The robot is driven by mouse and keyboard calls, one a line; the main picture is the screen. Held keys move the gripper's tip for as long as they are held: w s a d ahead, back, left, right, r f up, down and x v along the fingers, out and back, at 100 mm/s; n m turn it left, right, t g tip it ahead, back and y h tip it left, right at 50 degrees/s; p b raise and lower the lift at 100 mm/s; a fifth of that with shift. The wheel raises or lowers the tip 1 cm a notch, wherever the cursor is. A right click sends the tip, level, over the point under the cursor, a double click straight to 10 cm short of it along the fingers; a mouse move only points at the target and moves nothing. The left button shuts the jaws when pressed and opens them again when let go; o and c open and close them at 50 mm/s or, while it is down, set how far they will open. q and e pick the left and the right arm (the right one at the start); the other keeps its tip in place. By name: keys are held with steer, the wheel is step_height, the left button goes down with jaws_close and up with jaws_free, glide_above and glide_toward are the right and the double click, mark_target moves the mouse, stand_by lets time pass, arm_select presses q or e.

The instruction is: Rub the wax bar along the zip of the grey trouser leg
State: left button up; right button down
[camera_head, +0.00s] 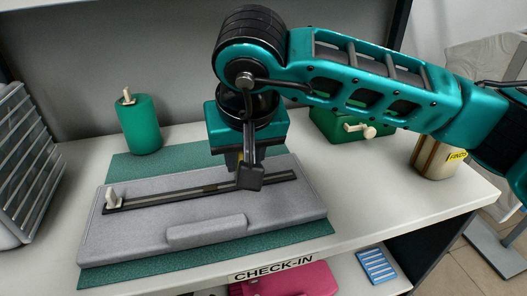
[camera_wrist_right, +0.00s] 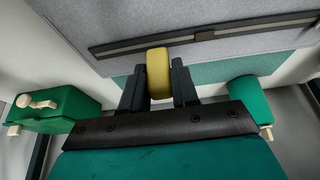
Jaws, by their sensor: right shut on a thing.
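The grey trouser leg (camera_head: 280,207) lies flat, with a dark zip (camera_head: 150,200) running lengthwise along it. A pale tab (camera_head: 112,198) stands at the zip's left end. In the right wrist view the zip (camera_wrist_right: 120,47) crosses the upper part. My right gripper (camera_wrist_right: 158,78) is shut on the yellow wax bar (camera_wrist_right: 158,66), which sticks out between the fingers. The bar's tip appears at the zip's near edge; I cannot tell whether it touches. In the head view my right gripper (camera_head: 238,158) is over the leg's far side, and the bar is hidden. My left gripper is not in view.
A green mat (camera_head: 165,157) lies under the leg on the white counter (camera_head: 365,185). A green cylinder (camera_head: 140,125) stands back left, a green box (camera_head: 335,127) behind right, and a tan canister (camera_head: 432,158) at right. A grey slatted rack (camera_head: 22,150) is at far left.

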steer(key=s+a, duration=0.1)
steer(key=a, duration=0.4)
steer(key=s+a, duration=0.2)
steer(key=a, duration=0.3)
steer(key=s+a, duration=0.2)
steer(key=a, duration=0.3)
steer(key=shift+a, duration=0.1)
steer(key=shift+w, duration=0.1)
steer(key=shift+f+b, duration=0.4)
stand_by(0.5)
steer(key=shift+f+b, duration=0.45)
steer(key=shift+f, duration=0.15)
stand_by(0.5)
steer(key=shift+w+d+r+b, duration=0.1)
steer(key=shift+w+d+b, duration=0.15)
steer(key=shift+d, duration=0.5)
steer(key=shift+w+d+b, duration=0.15)
steer(key=shift+d+b, duration=0.05)
steer(key=shift+d, duration=0.55)
steer(key=shift+d, duration=0.1)
